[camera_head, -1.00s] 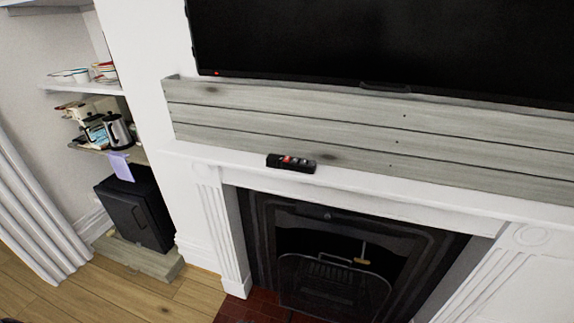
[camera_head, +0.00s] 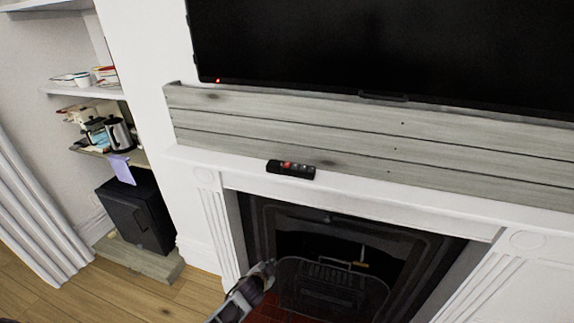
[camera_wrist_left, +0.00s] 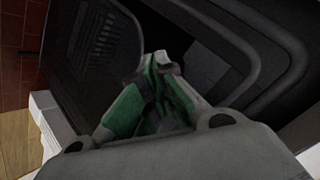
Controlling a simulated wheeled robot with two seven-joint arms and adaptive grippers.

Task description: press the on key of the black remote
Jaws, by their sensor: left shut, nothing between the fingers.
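The black remote (camera_head: 290,169) lies on the white mantel shelf (camera_head: 400,197), with a red key and paler keys on its top. My left gripper (camera_head: 268,268) is shut and empty, in front of the fireplace opening, below the remote and apart from it. In the left wrist view its closed fingers (camera_wrist_left: 157,62) show against the dark fireplace, and the remote is not in that view. My right gripper is not in view.
A large dark TV (camera_head: 390,45) with a small red light hangs above grey wooden boards (camera_head: 290,130). A black grate (camera_head: 330,288) stands in the fireplace. Shelves with dishes and kettles, and a black box (camera_head: 138,215), are at the left.

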